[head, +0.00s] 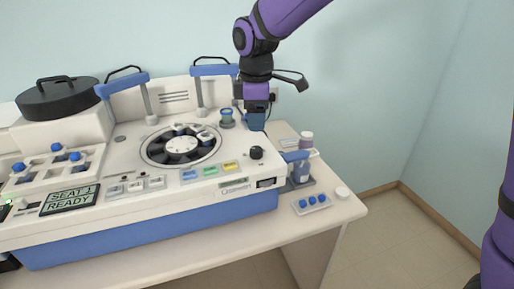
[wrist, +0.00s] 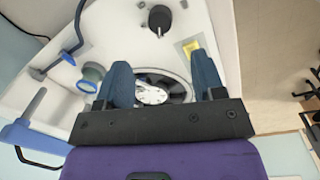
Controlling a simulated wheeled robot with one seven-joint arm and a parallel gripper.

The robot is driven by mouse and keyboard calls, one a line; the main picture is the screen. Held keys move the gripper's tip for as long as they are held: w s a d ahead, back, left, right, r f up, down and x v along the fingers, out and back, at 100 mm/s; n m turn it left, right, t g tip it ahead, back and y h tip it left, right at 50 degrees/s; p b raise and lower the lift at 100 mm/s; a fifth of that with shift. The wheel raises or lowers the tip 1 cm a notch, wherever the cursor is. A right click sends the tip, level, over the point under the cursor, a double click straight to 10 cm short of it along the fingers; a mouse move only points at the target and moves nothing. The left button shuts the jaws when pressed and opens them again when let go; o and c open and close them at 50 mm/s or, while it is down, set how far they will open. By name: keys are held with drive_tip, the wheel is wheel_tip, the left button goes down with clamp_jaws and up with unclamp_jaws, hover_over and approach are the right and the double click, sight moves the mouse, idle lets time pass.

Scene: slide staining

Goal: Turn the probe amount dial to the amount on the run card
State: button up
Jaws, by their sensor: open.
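The black dial (head: 256,153) stands on the right part of the white machine's top. In the wrist view the dial (wrist: 159,18) shows near the top edge, beyond my fingertips, with a light pointer mark on it. My gripper (head: 256,126) hangs above the machine, behind the dial in the head view. In the wrist view my gripper (wrist: 160,65) is open and empty, its blue fingers apart and not touching the dial. I cannot make out a run card or the dial's amounts.
A round carousel (head: 181,146) lies left of the dial. A blue-topped cylinder (head: 226,117) stands near my gripper. Coloured buttons (head: 210,170) line the front. A screen (head: 69,199) reads "SEAT 1 READY". Bottles (head: 302,171) and a tray with blue caps (head: 312,204) stand at the right.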

sight(256, 149)
drive_tip(key=f, duration=1)
drive_tip(key=shift+w, duration=0.25)
drive_tip(key=shift+r, duration=0.1)
drive_tip(key=c, duration=0.9)
